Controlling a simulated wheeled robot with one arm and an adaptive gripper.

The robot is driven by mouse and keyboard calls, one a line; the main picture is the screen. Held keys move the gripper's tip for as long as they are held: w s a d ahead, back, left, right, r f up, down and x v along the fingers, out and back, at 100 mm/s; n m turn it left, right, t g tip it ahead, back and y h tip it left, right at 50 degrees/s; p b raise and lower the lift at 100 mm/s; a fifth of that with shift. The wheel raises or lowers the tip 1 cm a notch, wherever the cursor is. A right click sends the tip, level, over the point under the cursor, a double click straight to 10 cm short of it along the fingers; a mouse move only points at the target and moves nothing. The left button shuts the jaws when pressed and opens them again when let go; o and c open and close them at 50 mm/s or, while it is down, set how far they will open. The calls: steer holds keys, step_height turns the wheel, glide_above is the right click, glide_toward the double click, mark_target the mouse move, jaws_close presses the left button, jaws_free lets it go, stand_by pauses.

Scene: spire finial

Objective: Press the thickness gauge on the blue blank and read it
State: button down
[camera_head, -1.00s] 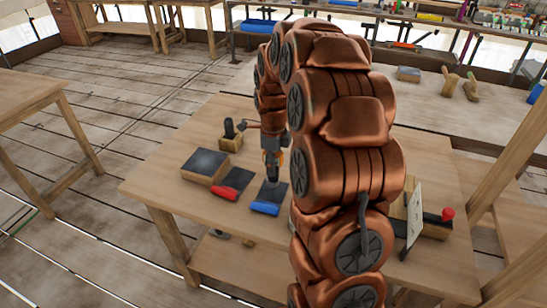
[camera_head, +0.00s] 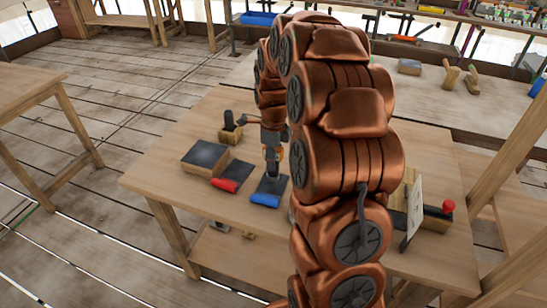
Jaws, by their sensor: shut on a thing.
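The blue blank, a dark plate with a blue front edge (camera_head: 265,199), lies flat on the wooden workbench (camera_head: 175,170). My gripper (camera_head: 272,168) points straight down over the dark plate. It is shut on a small grey and dark tool, which looks like the thickness gauge. The tool's lower end is at or just above the plate; I cannot tell whether it touches. The gauge's reading is too small to make out. My copper arm hides the bench to the right of the blank.
A plate with a red edge (camera_head: 226,184) lies left of the blue blank. A wooden holder with a black upright piece (camera_head: 230,127) stands farther back. A white panel (camera_head: 414,212) and a red knob (camera_head: 448,206) are at right.

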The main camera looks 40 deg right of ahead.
steer(key=shift+f+b, duration=0.9)
steer(key=shift+f, duration=0.3)
stand_by(2.1)
steer(key=shift+r, duration=0.15)
steer(key=shift+r, duration=2.45)
steer(key=shift+f, duration=0.25)
steer(key=shift+f+b, duration=0.8)
steer(key=shift+f, duration=1.3)
steer(key=c, duration=0.7)
jaws_free()
steer(key=shift+o, duration=0.2)
